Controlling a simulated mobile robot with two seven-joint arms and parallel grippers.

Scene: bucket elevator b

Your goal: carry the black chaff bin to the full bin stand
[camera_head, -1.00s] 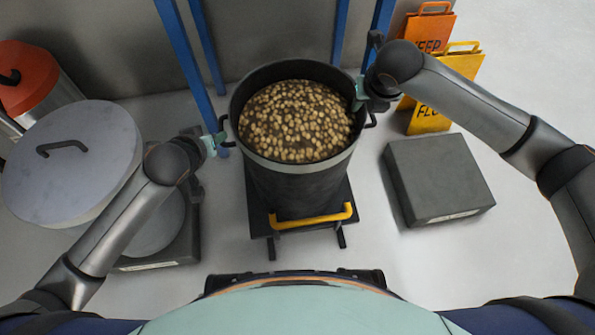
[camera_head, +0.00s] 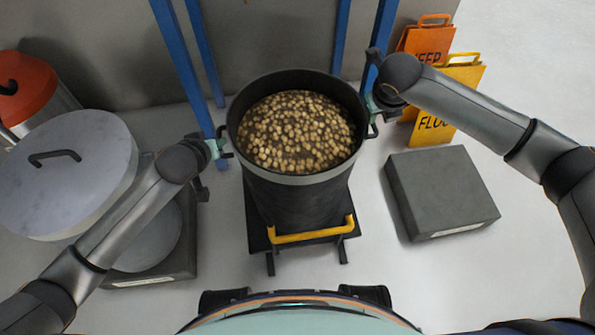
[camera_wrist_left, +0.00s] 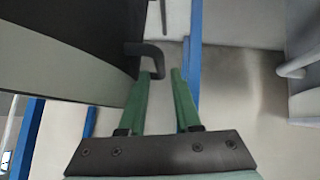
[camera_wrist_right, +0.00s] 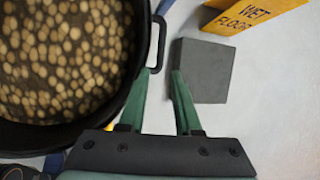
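The black chaff bin (camera_head: 300,195), full of pale round lumps in dark chaff, stands upright on a low black carrier with a yellow handle (camera_head: 310,233). Its side handles show in the left wrist view (camera_wrist_left: 148,48) and right wrist view (camera_wrist_right: 160,40). My left gripper (camera_head: 222,147) is open at the left handle, whose bent end lies just ahead of the fingertip gap. My right gripper (camera_head: 374,112) is open at the right handle, with the handle's lower part by its fingertips. A low dark grey block (camera_head: 440,190), possibly the full bin stand, is bare at the right; its label is unreadable.
Blue posts (camera_head: 182,65) rise behind the chaff bin. Orange and yellow floor signs (camera_head: 440,100) stand back right. Floor at far right is clear.

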